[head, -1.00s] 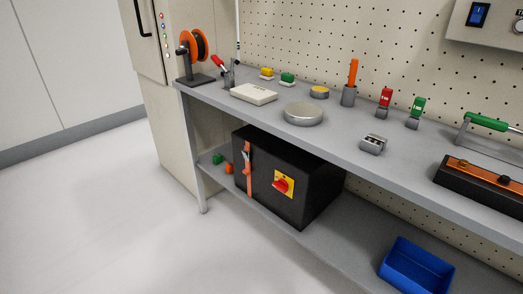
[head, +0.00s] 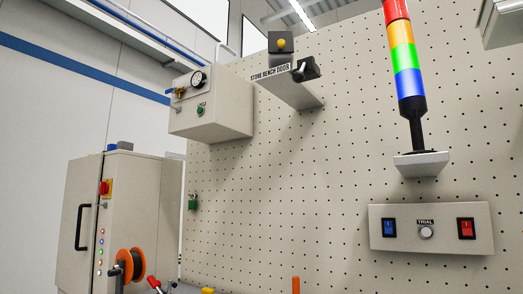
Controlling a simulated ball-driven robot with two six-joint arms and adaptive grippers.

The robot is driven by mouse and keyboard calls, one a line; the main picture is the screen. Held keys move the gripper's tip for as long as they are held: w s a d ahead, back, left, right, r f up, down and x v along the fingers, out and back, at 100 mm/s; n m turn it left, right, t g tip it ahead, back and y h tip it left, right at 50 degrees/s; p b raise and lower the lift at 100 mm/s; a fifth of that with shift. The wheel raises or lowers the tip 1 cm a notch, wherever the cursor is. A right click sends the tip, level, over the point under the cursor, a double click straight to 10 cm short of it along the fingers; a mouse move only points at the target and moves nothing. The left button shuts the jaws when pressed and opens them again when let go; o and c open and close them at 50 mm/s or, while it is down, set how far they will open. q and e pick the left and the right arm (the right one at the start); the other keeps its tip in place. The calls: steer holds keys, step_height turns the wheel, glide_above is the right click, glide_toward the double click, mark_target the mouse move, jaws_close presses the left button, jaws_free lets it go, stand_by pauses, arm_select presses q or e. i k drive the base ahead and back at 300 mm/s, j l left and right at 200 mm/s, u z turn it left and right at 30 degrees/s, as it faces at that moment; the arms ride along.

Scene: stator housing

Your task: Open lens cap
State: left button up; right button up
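I cannot make out a lens or a lens cap in the head view. Neither of my grippers shows. A shelf-like grey bracket (head: 291,90) on the pegboard carries a sign reading STORE BENCH DOOR, a black switch with a lever (head: 305,69) and a dark box with a yellow button (head: 281,42). A beige box with a gauge (head: 211,106) hangs left of it.
A stack light (head: 405,65) stands at the right above a panel marked TRIAL (head: 431,229). A beige cabinet (head: 140,205) stands at left, with an orange spool (head: 131,264) before it. The bench surface is mostly below the frame.

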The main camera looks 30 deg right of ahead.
mark_target(279, 41)
steer(key=z, duration=1.1)
